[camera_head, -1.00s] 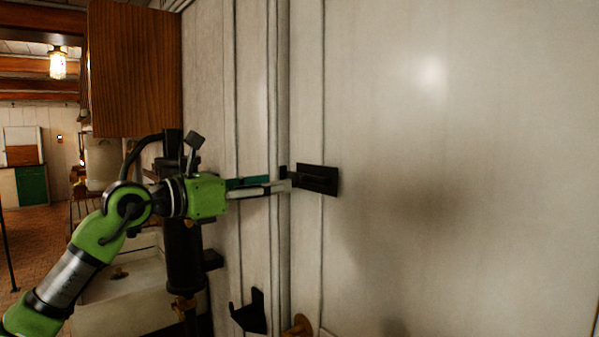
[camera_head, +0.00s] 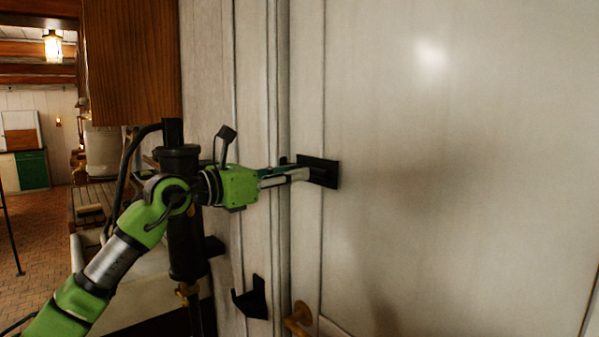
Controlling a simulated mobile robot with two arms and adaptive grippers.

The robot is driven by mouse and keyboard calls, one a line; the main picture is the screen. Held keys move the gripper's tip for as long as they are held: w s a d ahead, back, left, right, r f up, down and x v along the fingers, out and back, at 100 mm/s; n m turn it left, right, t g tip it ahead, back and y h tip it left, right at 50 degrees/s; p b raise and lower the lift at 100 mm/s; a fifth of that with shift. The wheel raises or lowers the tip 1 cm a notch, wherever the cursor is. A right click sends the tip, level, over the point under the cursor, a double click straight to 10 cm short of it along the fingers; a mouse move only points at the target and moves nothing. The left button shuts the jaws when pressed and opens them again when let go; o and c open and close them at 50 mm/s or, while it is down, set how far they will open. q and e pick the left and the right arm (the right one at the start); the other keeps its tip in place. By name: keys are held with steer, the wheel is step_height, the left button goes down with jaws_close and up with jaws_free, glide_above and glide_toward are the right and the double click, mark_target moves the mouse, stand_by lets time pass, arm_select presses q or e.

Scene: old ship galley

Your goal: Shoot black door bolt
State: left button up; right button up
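The black door bolt (camera_head: 324,172) is a dark plate on the white door (camera_head: 430,200), close to the door's left edge. A small dark piece shows left of it at the frame. My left gripper (camera_head: 303,173) reaches in from the left with its fingertips at the left side of the bolt. The fingers overlap the bolt in the picture; I cannot tell whether they grip it or how far apart they are. The bolt's sliding part is mostly hidden behind the fingers. My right gripper is not in view.
A brass door handle (camera_head: 298,318) sits below the bolt. A black hook-like bracket (camera_head: 252,298) is on the wall beside it. A dark vertical pump-like pipe (camera_head: 186,235) and a wooden cabinet (camera_head: 130,60) stand left. The door face to the right is clear.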

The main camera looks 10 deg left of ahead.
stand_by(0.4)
arm_select(q)
steer(key=w+a, duration=0.1)
steer(key=w+a+p, duration=0.1)
steer(key=a, duration=0.1)
steer(key=shift+w+a, duration=0.15)
steer(key=shift+w, duration=0.15)
stand_by(0.4)
steer(key=o, duration=1.1)
steer(key=shift+o, duration=1)
steer(key=shift+a, duration=0.15)
